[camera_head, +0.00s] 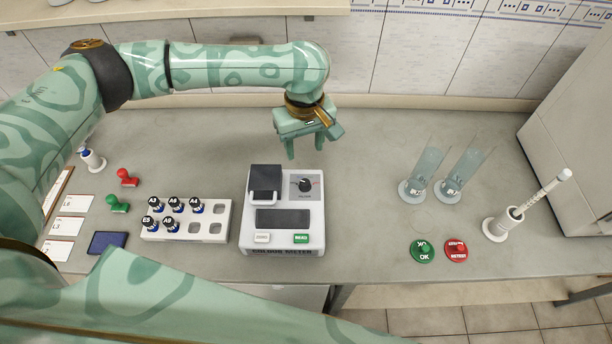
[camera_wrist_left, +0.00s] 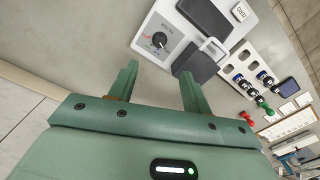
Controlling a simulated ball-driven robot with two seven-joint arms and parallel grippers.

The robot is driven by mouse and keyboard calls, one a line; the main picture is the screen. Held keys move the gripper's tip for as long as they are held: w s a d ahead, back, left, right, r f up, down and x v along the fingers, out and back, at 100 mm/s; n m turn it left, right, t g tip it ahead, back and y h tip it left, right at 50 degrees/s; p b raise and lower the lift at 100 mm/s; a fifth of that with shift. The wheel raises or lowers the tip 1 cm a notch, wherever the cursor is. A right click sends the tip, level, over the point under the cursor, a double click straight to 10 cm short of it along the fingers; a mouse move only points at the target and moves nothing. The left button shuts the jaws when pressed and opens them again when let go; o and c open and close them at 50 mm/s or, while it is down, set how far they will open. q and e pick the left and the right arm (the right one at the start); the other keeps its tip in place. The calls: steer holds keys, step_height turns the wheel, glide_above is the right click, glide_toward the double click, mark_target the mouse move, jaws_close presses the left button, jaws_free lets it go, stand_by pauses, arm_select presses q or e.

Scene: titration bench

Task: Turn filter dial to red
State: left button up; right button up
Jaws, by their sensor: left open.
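The colour meter (camera_head: 283,241) is a white box in the middle of the bench, with a dark lid (camera_head: 265,179) at its back left and a dark screen (camera_head: 283,218). The filter dial (camera_head: 305,185) is a black round knob at its back right, with small coloured marks around it. In the left wrist view the dial (camera_wrist_left: 159,40) shows beyond my fingertips, with a reddish mark beside it. My left gripper (camera_head: 305,150) is open and empty, behind and above the meter, apart from the dial. My right gripper is not seen in either view.
A white rack (camera_head: 222,222) with several dark-capped vials stands left of the meter. Red (camera_head: 126,178) and green (camera_head: 117,204) stamps stand farther left. Green (camera_head: 422,251) and red (camera_head: 456,250) discs and two glass cylinders are at the right. Bench between meter and discs is clear.

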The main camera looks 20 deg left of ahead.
mark_target(305, 182)
arm_select(q)
step_height(305, 182, down, 13)
steer(key=b, duration=0.4)
